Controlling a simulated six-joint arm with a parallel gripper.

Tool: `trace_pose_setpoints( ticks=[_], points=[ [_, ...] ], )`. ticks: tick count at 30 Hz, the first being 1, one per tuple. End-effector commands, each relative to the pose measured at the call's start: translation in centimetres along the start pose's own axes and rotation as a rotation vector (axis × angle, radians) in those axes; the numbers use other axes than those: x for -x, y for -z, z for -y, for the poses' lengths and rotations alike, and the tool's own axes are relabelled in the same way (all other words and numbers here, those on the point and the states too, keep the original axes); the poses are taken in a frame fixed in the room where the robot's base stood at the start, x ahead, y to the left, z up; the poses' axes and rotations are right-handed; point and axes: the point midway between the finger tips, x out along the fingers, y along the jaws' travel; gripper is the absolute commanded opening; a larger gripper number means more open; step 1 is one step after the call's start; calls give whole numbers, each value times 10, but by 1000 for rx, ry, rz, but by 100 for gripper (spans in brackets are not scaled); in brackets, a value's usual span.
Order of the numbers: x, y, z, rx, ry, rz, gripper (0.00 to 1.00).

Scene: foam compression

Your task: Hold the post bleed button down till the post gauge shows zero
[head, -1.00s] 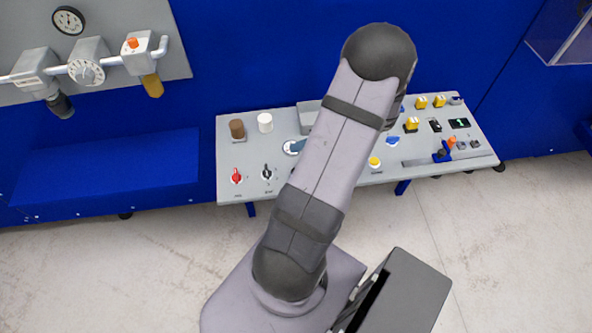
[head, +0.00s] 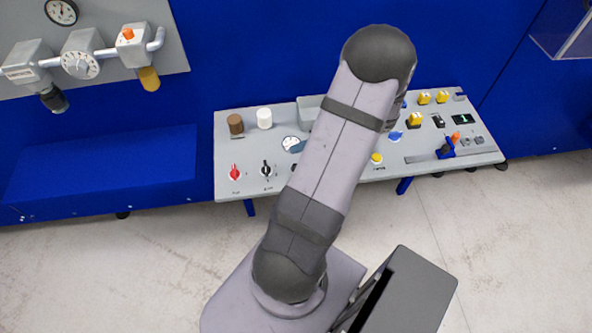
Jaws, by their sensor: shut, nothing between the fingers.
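A round gauge (head: 61,11) with a white dial and dark rim is on the grey wall panel at upper left, partly cut by the top edge. To its right an orange button (head: 127,34) sits on a grey block in the pipe line. I cannot tell which is the post gauge or the post bleed button; labels and needle readings are too small. My arm stands across the middle of the view. My gripper is out of sight, with the far part of the arm hidden behind the elbow.
A grey console (head: 345,180) holds a red knob (head: 235,173), a black knob (head: 266,170), a yellow button (head: 376,158) and several switches. A blue ledge (head: 100,175) lies below the wall panel.

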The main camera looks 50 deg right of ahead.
Motion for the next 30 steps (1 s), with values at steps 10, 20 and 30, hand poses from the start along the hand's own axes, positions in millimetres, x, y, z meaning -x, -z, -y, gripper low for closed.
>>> trace_pose_setpoints(
  ticks=[10,20,30],
  points=[
    [-30,22,22,-1,-1,-1,0],
    [-41,30,30,1,0,0,0],
    [-41,30,30,0,0,0,0]
  ],
)
